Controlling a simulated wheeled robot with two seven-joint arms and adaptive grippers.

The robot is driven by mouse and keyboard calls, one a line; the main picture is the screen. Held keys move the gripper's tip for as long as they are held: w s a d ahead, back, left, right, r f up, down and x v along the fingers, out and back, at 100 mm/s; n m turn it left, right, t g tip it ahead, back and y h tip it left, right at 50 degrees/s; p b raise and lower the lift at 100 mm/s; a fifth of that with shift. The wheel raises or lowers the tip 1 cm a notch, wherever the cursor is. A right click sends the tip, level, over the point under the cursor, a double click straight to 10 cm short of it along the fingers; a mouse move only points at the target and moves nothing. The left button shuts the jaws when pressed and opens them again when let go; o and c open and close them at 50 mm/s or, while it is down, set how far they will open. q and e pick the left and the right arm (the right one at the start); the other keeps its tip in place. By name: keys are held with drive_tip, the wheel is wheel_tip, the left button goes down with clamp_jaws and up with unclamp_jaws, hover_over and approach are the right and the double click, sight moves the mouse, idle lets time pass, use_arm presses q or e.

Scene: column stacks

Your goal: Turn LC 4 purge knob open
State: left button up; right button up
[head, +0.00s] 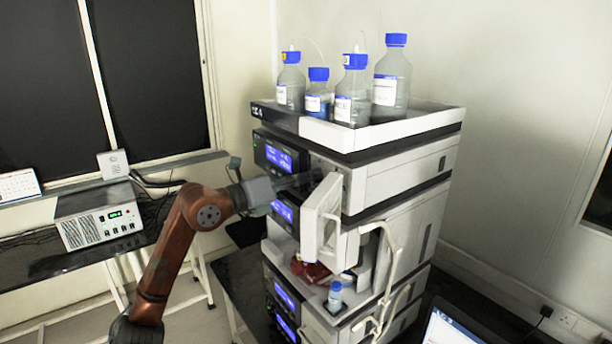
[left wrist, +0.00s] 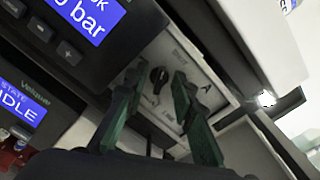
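The purge knob (left wrist: 158,78) is small and black, on a light panel (left wrist: 205,68) with a letter A, in the left wrist view. My left gripper (left wrist: 157,94) has its two dark green fingers apart, one on either side of the knob in that view. I cannot tell whether they touch it. In the head view my left gripper (head: 302,181) is at the front of the instrument stack (head: 405,185), beside an open white door (head: 322,215) that partly hides the fingertips. The knob is hidden there. My right gripper is not in view.
Several blue-capped bottles (head: 391,76) stand in the tray (head: 440,117) on top of the stack. Tubing (head: 389,265) hangs along its right side. A small vial (head: 335,297) stands lower down. A laptop (head: 448,330) is at the lower right, a beige box (head: 100,215) at left.

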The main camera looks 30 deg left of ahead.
use_arm(q)
clamp_jaws()
idle(0.3)
idle(0.4)
drive_tip(key=n, duration=0.5)
drive_tip(key=n+b, duration=0.1)
drive_tip(key=n, duration=0.5)
drive_tip(key=shift+a+f, duration=0.15)
drive_tip(key=shift+f, duration=0.05)
idle(0.4)
unclamp_jaws()
